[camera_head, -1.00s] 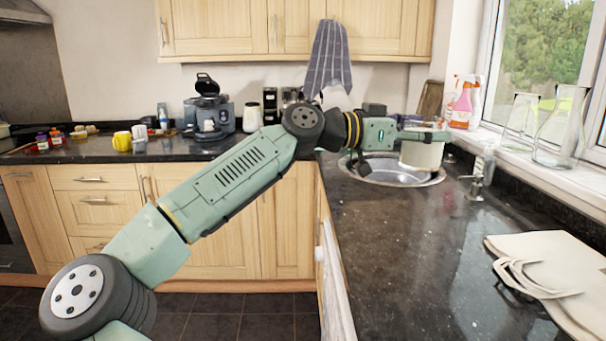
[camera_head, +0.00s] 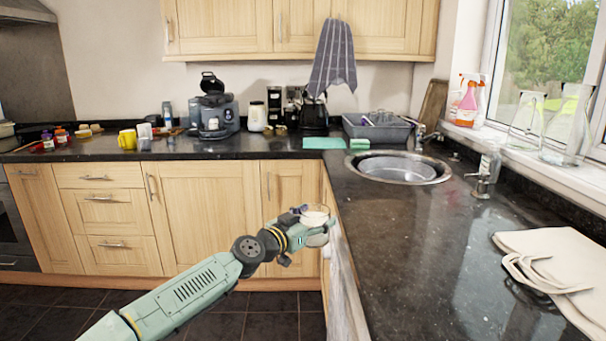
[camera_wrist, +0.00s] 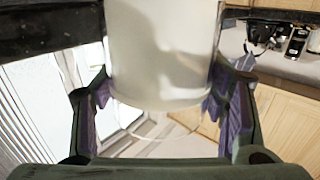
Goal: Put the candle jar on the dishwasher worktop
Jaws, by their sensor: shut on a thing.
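The candle jar is a pale, white cylinder (camera_wrist: 160,50), upright between the two purple-padded fingers of my gripper (camera_wrist: 162,98) in the wrist view. In the head view its round top (camera_head: 314,214) shows, while much of its side is hidden by the fingers. My gripper (camera_head: 314,229) is shut on it, low in front of the cabinets and beside the left edge of the right-hand counter. The dark granite worktop (camera_head: 400,255) lies to the right of the jar. A white appliance front (camera_head: 341,285) shows under that edge.
A round sink (camera_head: 400,168) is set in the far part of the worktop. A cream cloth bag (camera_head: 550,262) lies at the near right. The middle of the worktop is clear.

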